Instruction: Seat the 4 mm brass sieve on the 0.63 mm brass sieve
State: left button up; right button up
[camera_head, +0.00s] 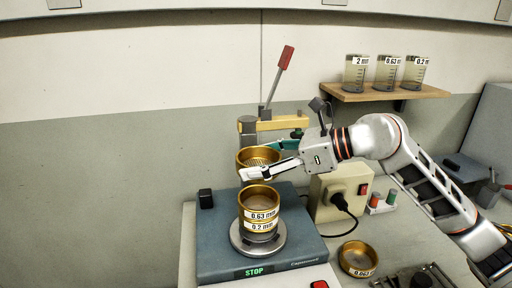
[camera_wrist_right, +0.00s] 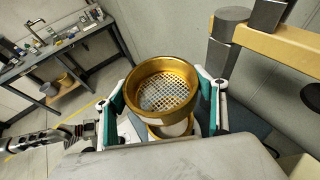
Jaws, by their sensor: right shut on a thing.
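The 4 mm brass sieve (camera_head: 258,156) is a gold ring with a coarse mesh. My right gripper (camera_head: 252,162) is shut on it, one finger on each side. The right wrist view shows the mesh (camera_wrist_right: 163,88) between the fingers. The held sieve is above and slightly behind the 0.63 mm brass sieve (camera_head: 259,214), apart from it in the head view. The 0.63 mm sieve sits on the 0.2 mm sieve (camera_head: 262,227). A brass rim shows partly below the held sieve in the wrist view. An arm end, apparently my left gripper (camera_wrist_right: 90,130), shows there; its jaws are unclear.
The stack stands on the round plate (camera_head: 258,245) of a blue-grey device (camera_head: 215,262). A lever press (camera_head: 270,122) stands behind, and a beige box (camera_head: 335,185) with a plug is to the right. A small brass sieve (camera_head: 358,257) lies at front right. Labelled beakers (camera_head: 385,75) stand on a shelf.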

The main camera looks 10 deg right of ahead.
jog(key=shift+s+r, duration=0.1)
jog(key=shift+s, duration=0.1)
jog(key=shift+f+b, duration=0.45)
notch_tip(320, 180, down, 2)
jog(key=shift+f+b, duration=0.25)
jog(key=shift+b, duration=0.7)
jog(key=shift+f+b, duration=0.85)
jog(key=shift+f, duration=0.4)
pick_arm(q)
jog(key=f, duration=0.4)
jog(key=shift+s+f, duration=0.4)
jog(key=shift+w+r, duration=0.1)
jog(key=shift+r, duration=0.1)
jog(key=shift+f, duration=0.25)
jog(key=shift+s+f+b, duration=0.25)
jog(key=shift+f+b, duration=0.4)
jog(key=shift+f, duration=0.1)
pick_arm(e)
jog(key=shift+f, duration=0.95)
